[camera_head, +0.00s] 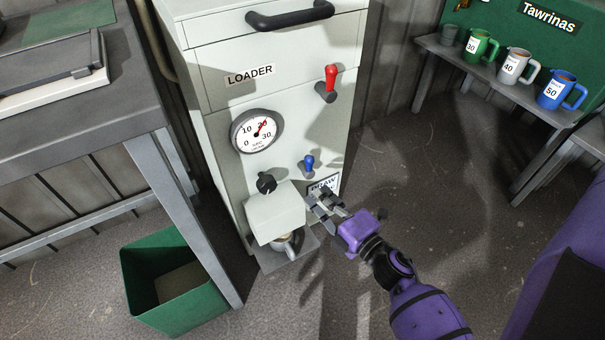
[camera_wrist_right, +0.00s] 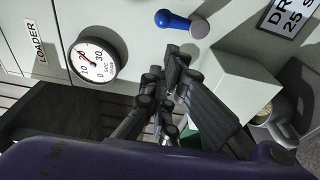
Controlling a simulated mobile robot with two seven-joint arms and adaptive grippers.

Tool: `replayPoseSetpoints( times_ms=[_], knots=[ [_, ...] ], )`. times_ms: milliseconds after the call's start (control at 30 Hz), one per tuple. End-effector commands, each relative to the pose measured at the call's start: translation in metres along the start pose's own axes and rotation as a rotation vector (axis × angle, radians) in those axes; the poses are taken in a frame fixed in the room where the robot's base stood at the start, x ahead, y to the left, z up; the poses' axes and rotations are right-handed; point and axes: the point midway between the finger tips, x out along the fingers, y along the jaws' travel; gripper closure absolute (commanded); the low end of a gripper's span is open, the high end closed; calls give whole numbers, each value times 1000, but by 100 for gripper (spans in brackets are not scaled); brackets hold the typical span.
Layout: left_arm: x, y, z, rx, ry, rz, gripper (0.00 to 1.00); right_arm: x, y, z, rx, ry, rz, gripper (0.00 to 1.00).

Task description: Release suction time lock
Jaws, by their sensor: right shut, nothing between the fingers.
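The pale loader cabinet (camera_head: 225,120) stands at the centre of the head view. On its front are a round dial gauge (camera_head: 257,131) with a red needle near 20, a red-handled lever (camera_head: 330,80), a small blue lever (camera_head: 308,163) and a black knob (camera_head: 266,183). The gauge (camera_wrist_right: 93,60) and blue lever (camera_wrist_right: 172,20) also show in the right wrist view. My right gripper (camera_head: 318,200) is shut and empty, below the blue lever and right of the white box (camera_head: 275,212). It partly covers a label (camera_head: 326,184). My left gripper is out of view.
A jug (camera_head: 287,244) sits under the white box. A green bin (camera_head: 175,282) stands on the floor at lower left, beside a grey table (camera_head: 85,110). At upper right a bench (camera_head: 490,84) holds green, white and blue mugs. Floor right of the cabinet is clear.

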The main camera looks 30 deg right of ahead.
Motion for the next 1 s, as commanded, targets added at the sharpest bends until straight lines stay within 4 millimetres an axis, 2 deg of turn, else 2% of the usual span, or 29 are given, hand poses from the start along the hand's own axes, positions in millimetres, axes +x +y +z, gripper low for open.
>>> replayPoseSetpoints(
  times_ms=[533,700,1000],
  knots=[
    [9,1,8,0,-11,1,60,85,-1,0,2,1,1,100],
    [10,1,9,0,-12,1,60,97,0,0,1,0,1,100],
    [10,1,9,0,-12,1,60,98,0,0,2,0,0,100]
  ],
)
